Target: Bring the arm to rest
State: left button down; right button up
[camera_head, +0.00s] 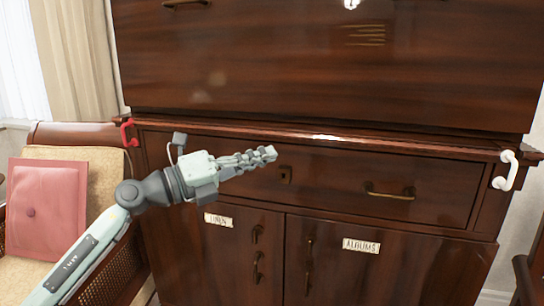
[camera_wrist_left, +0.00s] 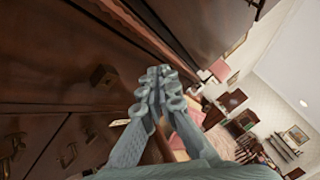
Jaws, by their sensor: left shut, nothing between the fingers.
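My left gripper (camera_head: 270,153) reaches in from the left in the head view, in front of the drawer of a dark wooden cabinet (camera_head: 330,185). Its fingers are shut together and hold nothing. In the left wrist view the gripper (camera_wrist_left: 160,72) also shows with its fingertips pressed together and the dark cabinet front (camera_wrist_left: 40,60) beside it. I cannot tell whether the gripper touches the cabinet. My right gripper is not in view.
An armchair with a pink cushion (camera_head: 45,208) stands at left. The drawer has a brass handle (camera_head: 390,192). Labelled doors lie below, one with an "ALBUMS" label (camera_head: 361,246).

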pick_arm(q)
jog(key=w+a+f+n+t+y, duration=0.1)
jog(key=a+f+n+t+y, duration=0.45)
jog(key=n, duration=0.45)
jog(key=w+a+f+n+t+y, duration=0.25)
jog(key=a+n+t+y, duration=0.3)
jog(key=a+n, duration=0.35)
jog(key=s+a+f+n+g+y, duration=0.2)
jog(key=a+f+n+y, duration=0.25)
jog(key=f, duration=0.35)
jog(key=s+a+f+n+g+y, duration=0.25)
jog(key=f+n, duration=0.35)
jog(key=f, duration=0.3)
jog(key=s+a+f+n+g+y+p, duration=0.1)
jog(key=s+a+f+n+g+y, duration=0.2)
jog(key=s+f, duration=0.5)
jog(key=s+f+n+g+h, duration=0.2)
jog(key=s+f+g, duration=0.7)
jog(key=s+f, duration=1)
jog(key=s, duration=0.3)
jog(key=shift+s+n+g+h, duration=0.15)
jog(key=shift+n+g+h, duration=0.15)
jog(key=shift+n+g, duration=0.05)
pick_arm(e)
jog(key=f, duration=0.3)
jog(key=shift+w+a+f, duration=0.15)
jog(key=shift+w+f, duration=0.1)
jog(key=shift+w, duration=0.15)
